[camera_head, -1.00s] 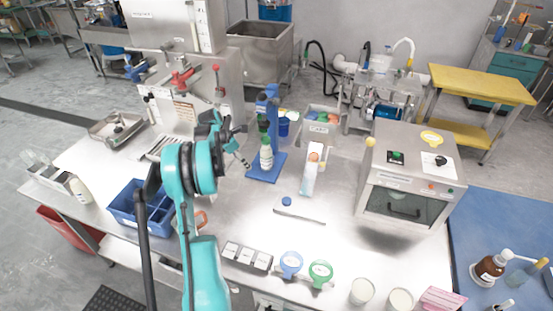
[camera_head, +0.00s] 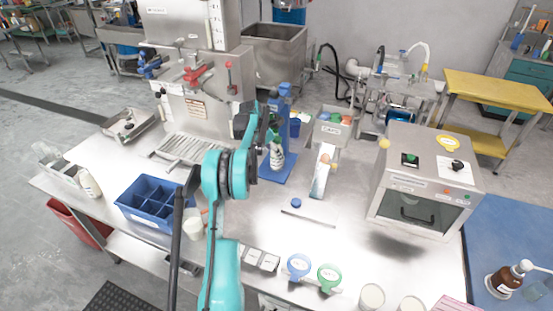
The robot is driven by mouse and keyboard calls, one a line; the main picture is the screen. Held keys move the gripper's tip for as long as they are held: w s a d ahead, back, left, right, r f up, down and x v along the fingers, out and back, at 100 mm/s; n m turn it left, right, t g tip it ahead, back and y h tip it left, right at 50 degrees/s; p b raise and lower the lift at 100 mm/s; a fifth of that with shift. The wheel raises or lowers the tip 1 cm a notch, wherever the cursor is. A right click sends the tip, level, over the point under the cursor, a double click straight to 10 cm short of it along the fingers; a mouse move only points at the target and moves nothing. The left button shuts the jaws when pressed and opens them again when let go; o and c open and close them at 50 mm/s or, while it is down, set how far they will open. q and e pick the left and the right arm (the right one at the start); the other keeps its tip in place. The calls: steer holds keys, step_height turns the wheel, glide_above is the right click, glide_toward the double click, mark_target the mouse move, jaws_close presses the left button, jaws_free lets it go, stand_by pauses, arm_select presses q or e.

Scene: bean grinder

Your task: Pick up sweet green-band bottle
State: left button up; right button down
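A white bottle with green near its top (camera_head: 277,157) stands upright at the blue stand (camera_head: 281,179) near the table's middle. My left arm comes up from the bottom of the head view, and its dark gripper (camera_head: 266,136) is at the bottle's upper part, overlapping it in the picture. The gripper and arm hide part of the bottle and stand. I cannot tell whether the fingers touch the bottle or are closed on it. My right gripper is not in view.
A steel machine (camera_head: 200,105) stands behind left, and a blue divided bin (camera_head: 150,222) at front left. Another white bottle (camera_head: 90,184) is at the left edge. A boxy oven-like machine (camera_head: 425,180) is at right.

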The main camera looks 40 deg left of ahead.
arm_select(q)
steer(key=shift+r, duration=0.1)
steer(key=shift+c, duration=0.4)
steer(key=c, duration=1)
steer(key=shift+r, duration=0.1)
